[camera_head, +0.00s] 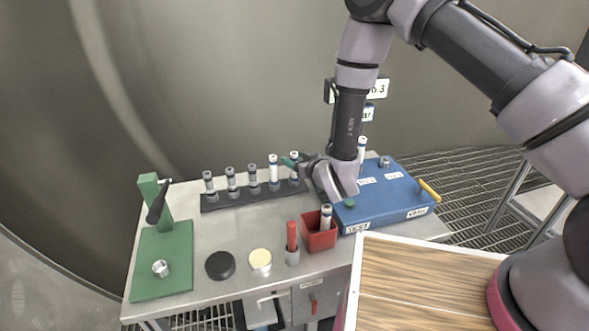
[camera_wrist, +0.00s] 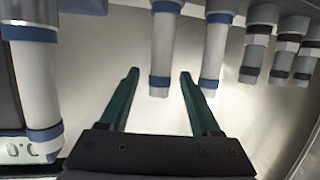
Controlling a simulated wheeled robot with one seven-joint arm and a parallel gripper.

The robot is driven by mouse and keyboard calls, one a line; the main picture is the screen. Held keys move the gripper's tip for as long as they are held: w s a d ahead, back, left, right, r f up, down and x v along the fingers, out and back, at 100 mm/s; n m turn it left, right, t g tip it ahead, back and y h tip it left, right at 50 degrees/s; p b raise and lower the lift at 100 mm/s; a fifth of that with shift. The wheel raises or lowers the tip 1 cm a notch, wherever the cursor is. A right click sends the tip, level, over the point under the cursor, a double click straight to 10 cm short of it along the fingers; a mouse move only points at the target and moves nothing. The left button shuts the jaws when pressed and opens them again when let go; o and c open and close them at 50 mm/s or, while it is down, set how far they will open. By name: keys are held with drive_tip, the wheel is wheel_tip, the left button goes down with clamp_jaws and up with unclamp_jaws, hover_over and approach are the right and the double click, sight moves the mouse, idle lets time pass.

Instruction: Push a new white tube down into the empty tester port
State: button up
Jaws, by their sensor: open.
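The blue tester (camera_head: 400,196) sits at the right of the bench, with a metal ring port (camera_head: 384,162) at its back; I see no tube in that ring. A white tube (camera_head: 362,147) stands upright at the tester's back left. Two white tubes, one at the rack's right end (camera_head: 294,158) and one beside it (camera_head: 273,165), stand in the black rack (camera_head: 215,203). My gripper (camera_head: 290,160) is open at the right-end tube. In the wrist view, a blue-banded white tube (camera_wrist: 162,55) lines up between my open fingertips (camera_wrist: 158,78); I cannot tell whether they reach around it.
Several grey-banded tubes (camera_head: 231,178) fill the rack's left. A red bin (camera_head: 318,240) holds a tube (camera_head: 326,217). A red-capped item (camera_head: 292,236), a black disc (camera_head: 220,265) and a green stand (camera_head: 165,262) occupy the front. A yellow handle (camera_head: 429,190) juts from the tester.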

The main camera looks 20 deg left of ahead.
drive_tip(key=shift+x, duration=2)
drive_tip(key=shift+r, duration=0.15)
clamp_jaws()
